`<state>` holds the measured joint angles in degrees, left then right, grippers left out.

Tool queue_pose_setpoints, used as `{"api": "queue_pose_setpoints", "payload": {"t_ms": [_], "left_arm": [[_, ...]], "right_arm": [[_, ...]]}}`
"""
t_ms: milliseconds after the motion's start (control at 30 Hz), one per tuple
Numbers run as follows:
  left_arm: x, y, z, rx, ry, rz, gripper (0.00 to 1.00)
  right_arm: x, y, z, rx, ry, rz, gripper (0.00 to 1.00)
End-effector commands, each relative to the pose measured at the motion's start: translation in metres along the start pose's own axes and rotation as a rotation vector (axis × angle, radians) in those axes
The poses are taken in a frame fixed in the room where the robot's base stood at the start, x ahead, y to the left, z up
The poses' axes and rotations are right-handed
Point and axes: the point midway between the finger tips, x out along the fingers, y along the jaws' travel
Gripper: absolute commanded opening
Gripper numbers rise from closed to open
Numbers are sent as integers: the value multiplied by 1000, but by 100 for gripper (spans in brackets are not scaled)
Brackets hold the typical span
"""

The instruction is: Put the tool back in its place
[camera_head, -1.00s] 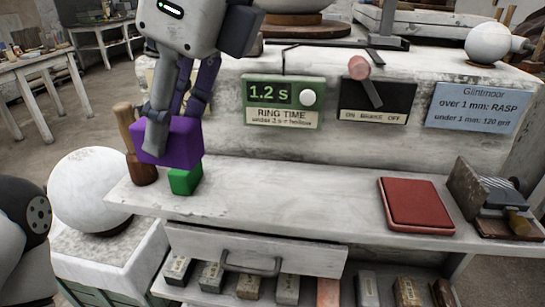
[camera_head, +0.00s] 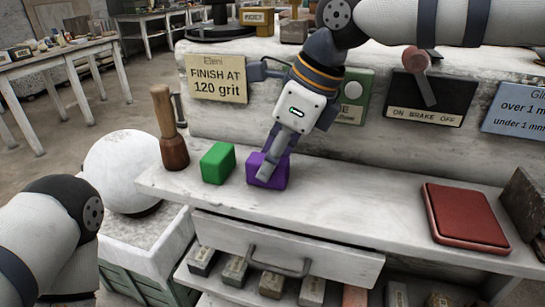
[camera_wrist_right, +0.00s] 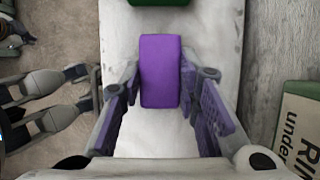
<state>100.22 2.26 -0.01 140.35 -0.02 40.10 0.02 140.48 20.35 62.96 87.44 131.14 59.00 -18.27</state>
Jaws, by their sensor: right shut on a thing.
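A purple block (camera_head: 254,168) is on or just above the white shelf (camera_head: 335,205), right of a green block (camera_head: 217,162) and apart from it. My right gripper (camera_head: 268,172) points down with its fingers on either side of the purple block, shut on it. In the right wrist view the purple block (camera_wrist_right: 161,70) lies between the fingertips, and the green block's edge (camera_wrist_right: 160,3) shows at the top. A wooden mallet (camera_head: 172,135) stands upright, handle up, at the shelf's left end. My left arm shows at lower left; its gripper is out of view.
A red book-like pad (camera_head: 465,214) lies at the shelf's right. A drawer (camera_head: 285,250) below is partly open, with several labelled blocks beneath. A white sphere (camera_head: 120,170) stands left. A brake lever (camera_head: 427,90) and signs are behind. The middle shelf is clear.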

Motion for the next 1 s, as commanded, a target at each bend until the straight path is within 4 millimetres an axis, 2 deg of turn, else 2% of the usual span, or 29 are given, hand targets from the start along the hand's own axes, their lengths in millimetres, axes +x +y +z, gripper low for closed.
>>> {"api": "queue_pose_setpoints", "payload": {"t_ms": [300, 333, 400, 667, 767, 867, 1000], "left_arm": [[-2, 0, -1, 0, 5, 0, 0], [-2, 0, -1, 0, 4, 0, 0], [-1, 0, -1, 0, 4, 0, 0], [-1, 0, -1, 0, 4, 0, 0], [-2, 0, -1, 0, 4, 0, 0], [-4, 0, -2, 0, 12, 1, 0], [-8, 0, -5, 0, 23, 1, 0]], "right_arm": [[2, 1, 0, 0, -1, -1, 0], [2, 1, -1, 0, -1, -1, 34], [2, 1, -1, 0, -1, -1, 50], [2, 1, 0, 0, -1, -1, 50], [-5, 0, 1, 0, -3, -4, 50], [-28, 0, 1, 0, -5, -6, 50], [-68, 0, 1, 0, -6, -7, 50]]}}
